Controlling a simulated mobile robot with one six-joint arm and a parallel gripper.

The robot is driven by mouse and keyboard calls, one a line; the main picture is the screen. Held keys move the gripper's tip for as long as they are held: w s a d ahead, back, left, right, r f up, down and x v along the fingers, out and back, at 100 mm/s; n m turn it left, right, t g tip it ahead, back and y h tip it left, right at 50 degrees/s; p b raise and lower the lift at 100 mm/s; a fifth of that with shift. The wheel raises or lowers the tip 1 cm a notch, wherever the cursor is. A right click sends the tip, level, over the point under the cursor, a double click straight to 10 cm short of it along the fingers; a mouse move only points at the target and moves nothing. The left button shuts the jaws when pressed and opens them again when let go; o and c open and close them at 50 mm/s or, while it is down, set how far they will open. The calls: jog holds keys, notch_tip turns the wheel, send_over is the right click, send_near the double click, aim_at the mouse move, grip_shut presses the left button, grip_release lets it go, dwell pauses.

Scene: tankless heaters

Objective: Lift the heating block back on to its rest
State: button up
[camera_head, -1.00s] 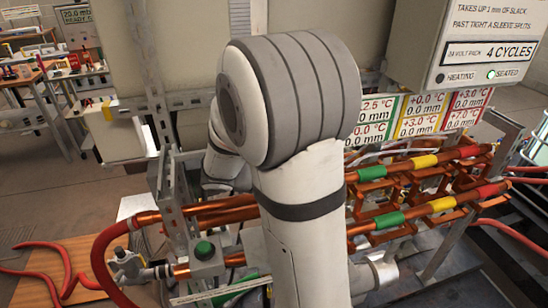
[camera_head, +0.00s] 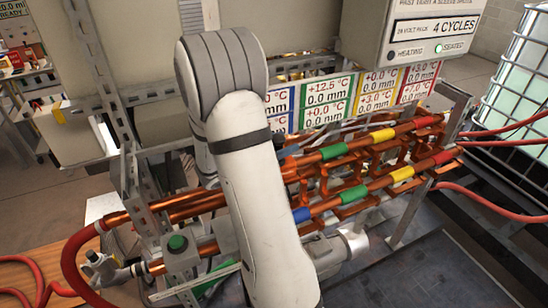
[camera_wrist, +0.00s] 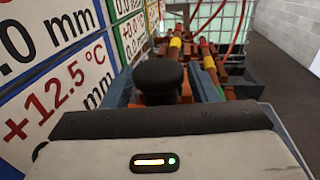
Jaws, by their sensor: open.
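In the wrist view, a black round cap (camera_wrist: 158,78) on an orange-brown part stands just ahead of my gripper (camera_wrist: 164,92). I cannot tell whether this is the heating block. Blue-grey bars show on both sides of the cap, and the pale gripper body with its small light fills the bottom. My gripper is open, with nothing seen held. Two rows of copper pipe (camera_head: 424,174) with blue, green, yellow and red bands run right of the arm on orange brackets.
Temperature and gap panels (camera_head: 327,100) stand close behind the pipes and line the left of the wrist view. A control box (camera_head: 425,25) reads 4 CYCLES, its SEATED lamp lit. Red hoses (camera_head: 75,262) curve at left. A caged white tank (camera_head: 515,75) stands at right.

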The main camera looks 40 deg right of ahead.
jog(key=shift+d, duration=0.25)
jog(key=shift+c, duration=0.3)
grip_shut()
jog(key=shift+r, duration=0.1)
dwell(0.9)
